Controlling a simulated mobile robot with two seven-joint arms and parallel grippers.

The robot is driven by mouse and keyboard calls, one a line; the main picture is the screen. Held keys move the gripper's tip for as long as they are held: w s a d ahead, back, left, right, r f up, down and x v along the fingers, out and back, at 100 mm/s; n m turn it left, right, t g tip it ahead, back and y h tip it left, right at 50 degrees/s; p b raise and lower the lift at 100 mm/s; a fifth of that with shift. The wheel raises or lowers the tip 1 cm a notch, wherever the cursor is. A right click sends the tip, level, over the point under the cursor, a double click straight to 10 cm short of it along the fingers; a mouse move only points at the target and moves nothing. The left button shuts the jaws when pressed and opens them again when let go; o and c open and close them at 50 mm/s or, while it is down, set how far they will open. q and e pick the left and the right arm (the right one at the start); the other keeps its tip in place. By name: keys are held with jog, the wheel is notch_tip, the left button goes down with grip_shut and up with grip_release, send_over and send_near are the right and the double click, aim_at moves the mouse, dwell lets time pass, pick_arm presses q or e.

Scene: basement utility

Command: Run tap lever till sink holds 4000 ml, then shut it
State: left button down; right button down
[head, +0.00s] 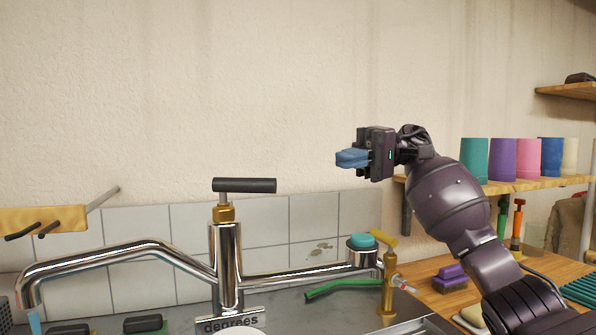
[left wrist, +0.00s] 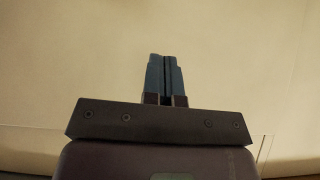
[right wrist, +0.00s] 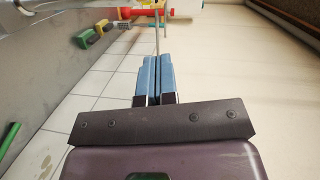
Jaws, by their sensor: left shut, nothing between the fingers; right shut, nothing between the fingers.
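The tap has an upright chrome body (head: 226,265) with a brass collar and a dark horizontal lever (head: 245,185) on top, pointing right. Its chrome spout (head: 100,252) reaches left and bends down. A pale blue strip (head: 33,295), apparently water, shows at the spout's mouth; its lower part is cut off. The sink basin and its water level are not in view. My right gripper (head: 345,159) is shut and empty, above and right of the lever, apart from it; it also shows in the right wrist view (right wrist: 159,62). My left gripper (left wrist: 164,62) is shut and empty before a plain, pale surface.
A small brass valve (head: 388,265) and a teal-topped chrome fitting (head: 361,245) stand right of the tap. A green hose (head: 345,285) lies on the counter. Several coloured cups (head: 502,160) line a wooden shelf at right. A wooden rack (head: 45,219) is at left.

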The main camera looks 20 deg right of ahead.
jog(key=s+p+x, duration=0.1)
jog(key=s+x, duration=0.2)
jog(key=x, duration=0.9)
jog(key=shift+f+p, duration=0.15)
jog(key=shift+p, duration=0.2)
jog(key=shift+a, duration=0.1)
jog(key=shift+s, duration=0.1)
jog(key=s+m+t, duration=0.2)
jog(key=t, duration=0.1)
jog(key=shift+a, duration=0.2)
